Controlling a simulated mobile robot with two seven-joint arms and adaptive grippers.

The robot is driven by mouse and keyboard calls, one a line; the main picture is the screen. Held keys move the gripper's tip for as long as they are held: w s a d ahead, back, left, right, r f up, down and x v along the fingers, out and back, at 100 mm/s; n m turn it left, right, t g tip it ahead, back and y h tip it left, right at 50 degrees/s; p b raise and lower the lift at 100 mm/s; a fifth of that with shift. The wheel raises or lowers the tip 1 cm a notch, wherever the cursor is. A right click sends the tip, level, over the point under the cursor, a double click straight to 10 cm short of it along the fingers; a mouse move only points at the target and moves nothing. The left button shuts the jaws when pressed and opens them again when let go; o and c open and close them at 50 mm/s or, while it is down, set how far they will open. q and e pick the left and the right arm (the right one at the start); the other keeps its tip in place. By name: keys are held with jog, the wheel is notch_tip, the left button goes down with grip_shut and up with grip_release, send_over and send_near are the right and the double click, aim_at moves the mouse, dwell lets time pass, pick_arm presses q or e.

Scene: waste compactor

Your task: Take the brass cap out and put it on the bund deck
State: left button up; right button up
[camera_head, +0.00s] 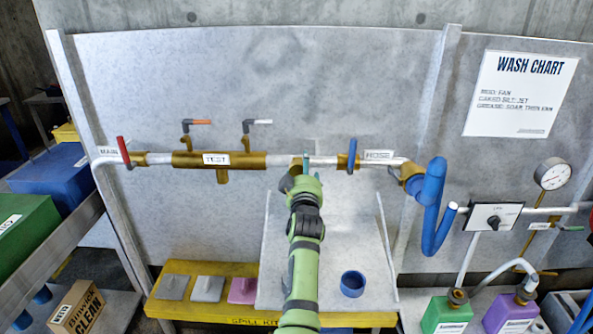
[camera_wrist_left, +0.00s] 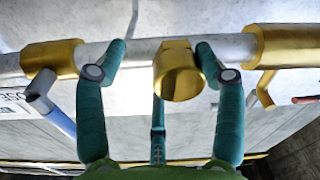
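The brass cap (camera_wrist_left: 178,72) sits on the white pipe (camera_wrist_left: 137,50) in the left wrist view. My left gripper (camera_wrist_left: 160,65) has its teal fingers apart, one on each side of the cap. There is a clear gap to the left finger; the right finger is very near the cap, and I cannot tell if it touches. In the head view my left gripper (camera_head: 303,172) is at the pipe and hides the cap. Which surface is the bund deck is not labelled; a grey sloping board (camera_head: 335,230) and a yellow spill kit platform (camera_head: 200,310) lie below. My right gripper is not in view.
A blue ring-shaped cup (camera_head: 352,284) stands on the grey board. Grey and pink pads (camera_head: 243,290) lie on the yellow platform. A blue valve handle (camera_head: 352,155) and brass test section (camera_head: 240,160) flank the gripper. Blue hose (camera_head: 430,205) hangs at right.

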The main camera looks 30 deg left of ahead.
pick_arm(q)
jog(key=m+p, duration=0.1)
jog(key=m, duration=0.1)
jog(key=s+m+p, duration=0.1)
jog(key=m+p, duration=0.1)
jog(key=m, duration=0.1)
jog(key=m+p, duration=0.1)
jog(key=m, duration=0.2)
jog(key=shift+s+a+r+p, duration=0.15)
jog(key=shift+s+a+p, duration=0.15)
jog(key=shift+a+p, duration=0.1)
jog(key=shift+s+a+r+m+p, duration=0.15)
jog(key=shift+s+a+m+p, duration=0.15)
jog(key=shift+m+p, duration=0.25)
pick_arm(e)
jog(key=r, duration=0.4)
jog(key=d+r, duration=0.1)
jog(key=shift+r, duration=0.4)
pick_arm(q)
jog(key=shift+w, duration=0.1)
jog(key=c, duration=1.1)
jog(key=o, duration=1.2)
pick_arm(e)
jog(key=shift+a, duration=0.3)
pick_arm(q)
jog(key=shift+o, duration=0.2)
